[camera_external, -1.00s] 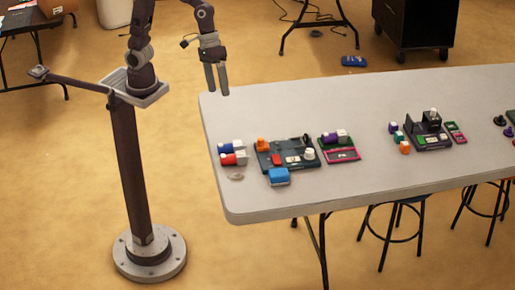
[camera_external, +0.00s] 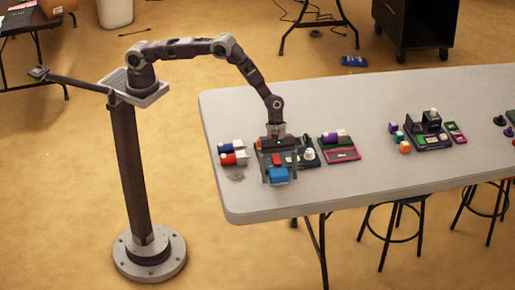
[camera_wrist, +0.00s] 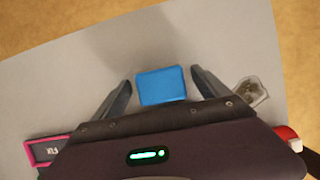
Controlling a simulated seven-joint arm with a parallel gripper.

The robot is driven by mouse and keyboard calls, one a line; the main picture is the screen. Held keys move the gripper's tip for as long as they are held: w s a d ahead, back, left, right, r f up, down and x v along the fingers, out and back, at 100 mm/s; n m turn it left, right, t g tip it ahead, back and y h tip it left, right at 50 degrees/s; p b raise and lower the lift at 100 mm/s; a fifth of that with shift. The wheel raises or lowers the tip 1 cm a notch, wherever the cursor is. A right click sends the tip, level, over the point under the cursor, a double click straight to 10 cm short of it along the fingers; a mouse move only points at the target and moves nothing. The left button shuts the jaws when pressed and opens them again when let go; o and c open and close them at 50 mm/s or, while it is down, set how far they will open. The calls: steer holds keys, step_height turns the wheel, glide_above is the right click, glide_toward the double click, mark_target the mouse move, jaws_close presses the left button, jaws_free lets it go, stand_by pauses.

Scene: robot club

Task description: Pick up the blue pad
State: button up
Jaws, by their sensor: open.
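The blue pad (camera_wrist: 162,86) is a small blue block with a flat rectangular top. It lies near the table's front edge, and in the external view the blue pad (camera_external: 278,175) shows between my fingers. My gripper (camera_wrist: 160,82) is open, with one finger on each side of the pad and a gap on both sides in the wrist view. In the external view my gripper (camera_external: 280,178) reaches down over the pad. Whether the fingers reach the table is hard to tell.
A dark board (camera_external: 308,163) with small parts is partly hidden behind my gripper. Red and blue cylinders with white ends, including a red one (camera_external: 228,159), stand left. A small clear dish (camera_wrist: 251,92) is beside one finger. A pink-edged board (camera_external: 343,155) lies right.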

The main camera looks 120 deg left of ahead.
mark_target(279, 172)
steer(key=c, duration=1.4)
step_height(279, 172, up, 10)
steer(key=shift+r, duration=0.1)
steer(key=shift+c, duration=0.2)
